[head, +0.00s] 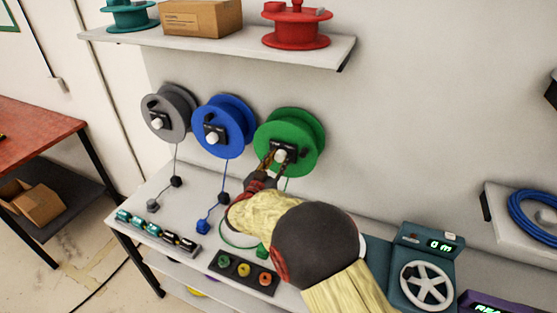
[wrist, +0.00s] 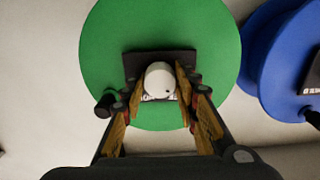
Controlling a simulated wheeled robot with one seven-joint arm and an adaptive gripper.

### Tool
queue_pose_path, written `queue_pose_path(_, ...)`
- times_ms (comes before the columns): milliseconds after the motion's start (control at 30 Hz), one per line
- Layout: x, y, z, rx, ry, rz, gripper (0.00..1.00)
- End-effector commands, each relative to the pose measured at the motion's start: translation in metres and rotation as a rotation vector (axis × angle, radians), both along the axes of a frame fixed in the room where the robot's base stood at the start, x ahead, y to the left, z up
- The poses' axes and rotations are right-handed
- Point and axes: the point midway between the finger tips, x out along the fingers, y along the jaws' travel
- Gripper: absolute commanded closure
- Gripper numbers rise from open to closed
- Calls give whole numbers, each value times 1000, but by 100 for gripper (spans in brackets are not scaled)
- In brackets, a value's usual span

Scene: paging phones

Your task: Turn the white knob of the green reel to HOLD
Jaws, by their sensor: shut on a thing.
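The green reel (head: 313,127) is mounted on the wall, at the right end of a row of reels. Its white knob (head: 281,156) sits on a dark plate at the reel's centre. My gripper (head: 276,158) reaches up to it from below. In the wrist view the green reel (wrist: 210,40) fills the middle, and the white knob (wrist: 159,77) lies between the two fingertips of my gripper (wrist: 157,82). The gripper is shut on the knob. The plate's lettering is mostly hidden by the knob and fingers, so the setting cannot be read.
The blue reel (head: 238,110) hangs close to the left, with a grey reel (head: 178,103) beyond it. A shelf (head: 220,42) runs above. Below, the bench holds a button box (head: 222,262) and a teal counter device (head: 441,248). The wall right of the green reel is bare.

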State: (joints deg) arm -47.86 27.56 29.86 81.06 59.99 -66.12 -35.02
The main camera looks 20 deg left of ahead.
Motion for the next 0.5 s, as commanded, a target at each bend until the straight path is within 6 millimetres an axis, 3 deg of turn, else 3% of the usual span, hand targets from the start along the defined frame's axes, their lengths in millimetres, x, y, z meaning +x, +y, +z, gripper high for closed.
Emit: queue_pose_path(500,0,0,-2,114,-10,0,95)
